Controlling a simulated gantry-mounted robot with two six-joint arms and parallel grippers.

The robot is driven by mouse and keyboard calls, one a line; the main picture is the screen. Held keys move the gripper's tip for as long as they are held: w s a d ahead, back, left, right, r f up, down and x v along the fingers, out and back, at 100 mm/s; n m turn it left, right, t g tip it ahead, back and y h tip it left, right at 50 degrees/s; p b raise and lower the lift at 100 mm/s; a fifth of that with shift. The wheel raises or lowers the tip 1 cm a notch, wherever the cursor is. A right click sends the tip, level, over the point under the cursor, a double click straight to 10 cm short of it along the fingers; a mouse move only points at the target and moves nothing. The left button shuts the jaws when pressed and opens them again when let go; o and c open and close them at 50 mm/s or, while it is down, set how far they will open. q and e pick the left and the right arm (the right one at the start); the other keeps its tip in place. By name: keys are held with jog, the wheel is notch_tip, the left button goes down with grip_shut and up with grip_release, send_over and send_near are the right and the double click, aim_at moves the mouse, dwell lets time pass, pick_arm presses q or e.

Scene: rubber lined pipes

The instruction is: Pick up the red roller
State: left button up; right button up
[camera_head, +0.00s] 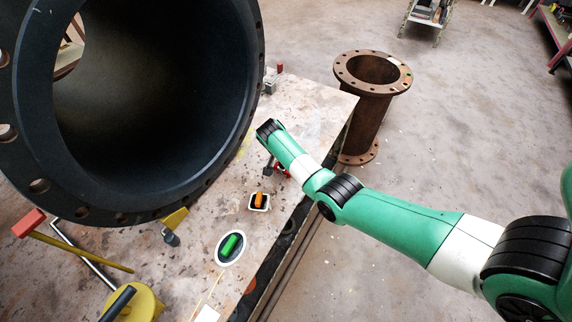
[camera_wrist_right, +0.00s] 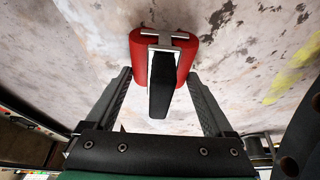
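In the right wrist view the red roller (camera_wrist_right: 139,58) lies on the stained bench top, with a metal bracket and a black handle (camera_wrist_right: 161,85) pointing toward my gripper. My right gripper (camera_wrist_right: 158,74) is open, with one finger on each side of the handle and visible gaps between. The fingertips are close to the red part; I cannot tell whether they touch it. In the head view a bit of the red roller (camera_head: 283,170) shows beside my right gripper (camera_head: 272,166), mostly hidden by my green arm. My left gripper is not in view.
A large black-lined pipe (camera_head: 40,130) fills the upper left. On the bench (camera_head: 300,110) lie a green item (camera_head: 230,244) on a white oval, an orange item (camera_head: 259,200) and a red-headed hammer (camera_head: 28,223). A rusty flanged pipe (camera_head: 368,115) stands beyond the bench edge.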

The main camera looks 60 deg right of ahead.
jog(key=c, duration=1.1)
jog(key=shift+r, duration=0.15)
jog(key=shift+r+p, duration=0.3)
jog(key=shift+p, duration=0.1)
notch_tip(320, 180, up, 4)
jog(key=p, duration=0.4)
jog(key=shift+s+a+f, duration=0.1)
jog(key=shift+s+a, duration=0.05)
jog(key=s+a+r+p, duration=0.8)
jog(key=s+a+p, duration=0.1)
jog(key=a+p, duration=0.1)
jog(key=shift+a+r+p, duration=0.15)
jog(key=shift+r+p, duration=0.05)
jog(key=shift+p, duration=0.6)
